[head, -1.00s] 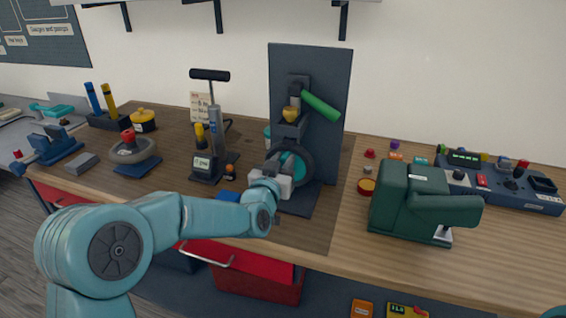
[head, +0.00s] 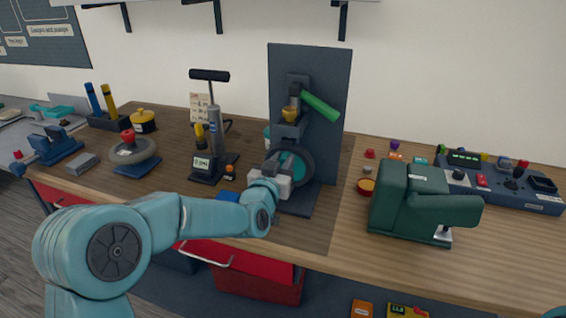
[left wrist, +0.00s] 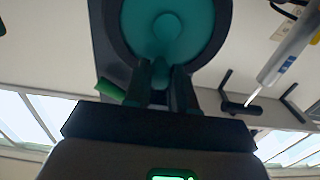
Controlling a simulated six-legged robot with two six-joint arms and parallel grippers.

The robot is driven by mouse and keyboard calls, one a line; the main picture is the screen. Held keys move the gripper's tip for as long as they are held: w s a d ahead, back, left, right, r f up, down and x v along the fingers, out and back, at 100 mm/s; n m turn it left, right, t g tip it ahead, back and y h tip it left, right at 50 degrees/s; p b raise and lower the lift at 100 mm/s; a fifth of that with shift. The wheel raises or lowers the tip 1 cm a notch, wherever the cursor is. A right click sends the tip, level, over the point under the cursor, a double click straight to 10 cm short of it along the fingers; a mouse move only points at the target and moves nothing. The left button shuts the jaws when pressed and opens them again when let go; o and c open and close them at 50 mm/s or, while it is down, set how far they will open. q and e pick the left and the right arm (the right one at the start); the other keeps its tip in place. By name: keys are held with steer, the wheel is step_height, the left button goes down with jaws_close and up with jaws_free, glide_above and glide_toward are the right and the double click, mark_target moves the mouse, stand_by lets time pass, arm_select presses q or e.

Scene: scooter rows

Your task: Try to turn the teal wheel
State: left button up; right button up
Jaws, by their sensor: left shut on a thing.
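The teal wheel (head: 291,166) has a black tyre and sits in a dark stand with a tall back panel (head: 330,90) on the workbench. In the left wrist view the teal wheel (left wrist: 168,35) fills the top middle, with a round hub at its centre. My left gripper (head: 280,177) is at the front of the wheel, and its white body hides the wheel's lower left part. In the left wrist view the two dark fingers of my left gripper (left wrist: 167,92) are closed on a small teal part below the hub. My right gripper is not in view.
A green-handled lever (head: 319,106) sticks out above the wheel. A black-handled pump (head: 213,120) stands to the left, and a dark green machine (head: 420,205) to the right. A red drawer (head: 255,280) hangs open below the bench edge.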

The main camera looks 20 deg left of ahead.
arm_select(q)
steer(key=shift+r, duration=0.1)
stand_by(1.0)
steer(key=o, duration=1.9)
steer(key=shift+c, duration=0.2)
steer(key=shift+s, duration=0.1)
steer(key=s+b, duration=0.4)
steer(key=s, duration=0.3)
steer(key=shift+s, duration=0.4)
steer(key=shift+a, duration=0.1)
